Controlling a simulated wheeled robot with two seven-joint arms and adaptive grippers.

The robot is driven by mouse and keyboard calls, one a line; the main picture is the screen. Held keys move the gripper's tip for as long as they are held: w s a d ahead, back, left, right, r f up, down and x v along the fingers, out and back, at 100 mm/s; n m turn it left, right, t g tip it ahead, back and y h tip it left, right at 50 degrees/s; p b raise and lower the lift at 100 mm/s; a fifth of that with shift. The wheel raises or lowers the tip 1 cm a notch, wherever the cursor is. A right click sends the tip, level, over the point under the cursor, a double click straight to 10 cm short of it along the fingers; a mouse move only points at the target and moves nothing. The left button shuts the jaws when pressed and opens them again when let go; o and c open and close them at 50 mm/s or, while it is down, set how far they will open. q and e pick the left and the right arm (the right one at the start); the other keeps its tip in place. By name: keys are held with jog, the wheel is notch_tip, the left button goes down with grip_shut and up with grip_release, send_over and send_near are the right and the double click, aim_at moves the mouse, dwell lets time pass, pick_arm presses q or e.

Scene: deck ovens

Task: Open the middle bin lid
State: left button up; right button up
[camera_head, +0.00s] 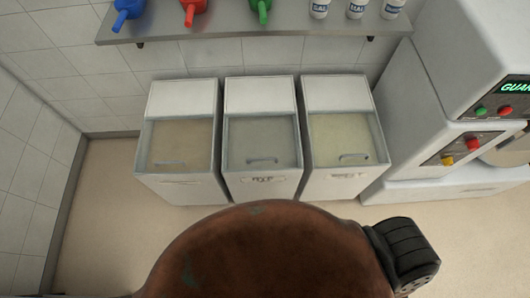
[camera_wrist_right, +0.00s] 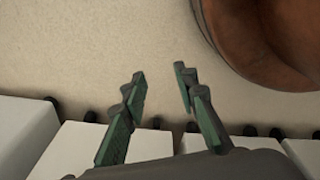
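The middle bin (camera_head: 285,183) is a white box standing between two similar bins against the tiled wall. Its sloping see-through lid (camera_head: 262,135) looks shut, with pale grey contents behind it. A bar handle (camera_head: 262,160) sits near the lid's front edge, and a dark label is on the bin front below. My right gripper (camera_wrist_right: 160,72) is open and empty in the right wrist view, with floor between its fingertips. White bin bodies with dark casters show at the bottom of that view. Neither gripper shows in the head view.
The left bin (camera_head: 200,190) and right bin (camera_head: 322,185) stand close on each side. A shelf (camera_head: 250,29) with coloured scoops and white tubs hangs above. A white machine (camera_head: 410,130) stands at the right. Floor (camera_head: 100,220) is clear at the left.

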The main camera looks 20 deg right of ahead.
jog(key=w+r, duration=1.1)
notch_tip(320, 180, up, 39)
jog(key=n+t+y, duration=0.2)
jog(key=n+y, duration=0.2)
jog(key=n, duration=1)
send_over(263, 159)
jog(key=s+d, duration=0.3)
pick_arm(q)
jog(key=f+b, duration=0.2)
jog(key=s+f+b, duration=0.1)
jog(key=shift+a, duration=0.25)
pick_arm(e)
jog(key=x, duration=0.7)
jog(key=shift+w+f, duration=0.25)
jog(key=shift+w, duration=0.1)
grip_shut()
